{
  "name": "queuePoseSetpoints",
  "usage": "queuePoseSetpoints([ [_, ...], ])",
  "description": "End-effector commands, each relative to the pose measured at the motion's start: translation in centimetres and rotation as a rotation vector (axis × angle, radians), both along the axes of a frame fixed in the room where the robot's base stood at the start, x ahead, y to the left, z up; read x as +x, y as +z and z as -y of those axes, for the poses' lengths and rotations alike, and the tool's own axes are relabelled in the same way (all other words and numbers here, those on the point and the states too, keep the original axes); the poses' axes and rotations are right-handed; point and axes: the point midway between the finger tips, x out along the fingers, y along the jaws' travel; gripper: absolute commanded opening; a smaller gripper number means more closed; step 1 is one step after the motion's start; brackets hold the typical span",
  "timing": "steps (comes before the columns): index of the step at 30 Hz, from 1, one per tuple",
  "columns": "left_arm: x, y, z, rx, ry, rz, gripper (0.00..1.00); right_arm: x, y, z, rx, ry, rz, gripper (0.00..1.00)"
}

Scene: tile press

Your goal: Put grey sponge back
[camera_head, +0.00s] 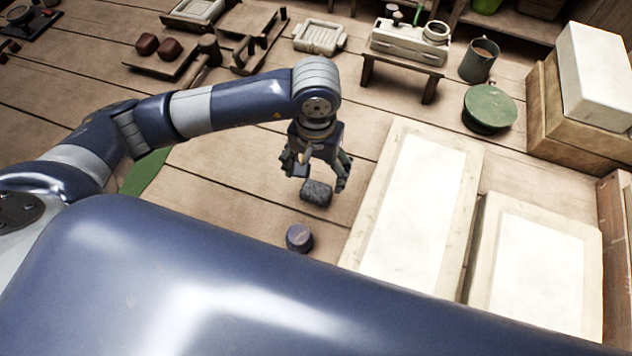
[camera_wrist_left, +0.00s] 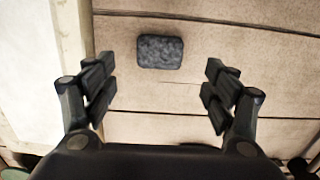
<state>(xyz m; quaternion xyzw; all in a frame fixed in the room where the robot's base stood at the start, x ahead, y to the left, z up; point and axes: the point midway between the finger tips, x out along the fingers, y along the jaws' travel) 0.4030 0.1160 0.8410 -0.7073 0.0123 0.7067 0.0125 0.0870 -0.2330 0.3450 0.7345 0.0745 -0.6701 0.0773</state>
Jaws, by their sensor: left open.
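The grey sponge (camera_head: 316,193) is a dark grey, speckled block with rounded corners. It lies on the wooden table in the middle of the head view, left of the large pale frame. My left gripper (camera_head: 318,176) is open above it, and its fingers partly overlap the sponge's surroundings in this view. In the left wrist view the sponge (camera_wrist_left: 160,51) lies flat beyond the fingertips. My left gripper (camera_wrist_left: 160,82) shows there with its fingers spread wide and nothing between them. My right gripper is not in view.
A small dark round pot (camera_head: 299,238) stands just in front of the sponge. Two pale framed slabs (camera_head: 372,215) (camera_head: 478,250) lie to the right. A green round lid (camera_head: 489,108), a mug (camera_head: 480,62) and boxes (camera_head: 577,125) stand at the back right. Bare planks lie left of the sponge.

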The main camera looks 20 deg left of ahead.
Motion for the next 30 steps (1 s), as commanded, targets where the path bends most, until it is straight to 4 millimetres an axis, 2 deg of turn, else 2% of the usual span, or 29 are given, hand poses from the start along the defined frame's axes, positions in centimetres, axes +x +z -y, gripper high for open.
queuePoseSetpoints([
  [3,0.1,1.9,0.0,0.0,0.0,0.004,0.78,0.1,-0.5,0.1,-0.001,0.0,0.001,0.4],
  [9,0.0,3.4,0.0,0.0,0.0,0.0,0.78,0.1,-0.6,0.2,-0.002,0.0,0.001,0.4],
  [30,-0.1,3.5,0.0,0.0,0.0,-0.001,0.78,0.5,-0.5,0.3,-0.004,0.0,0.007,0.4],
])
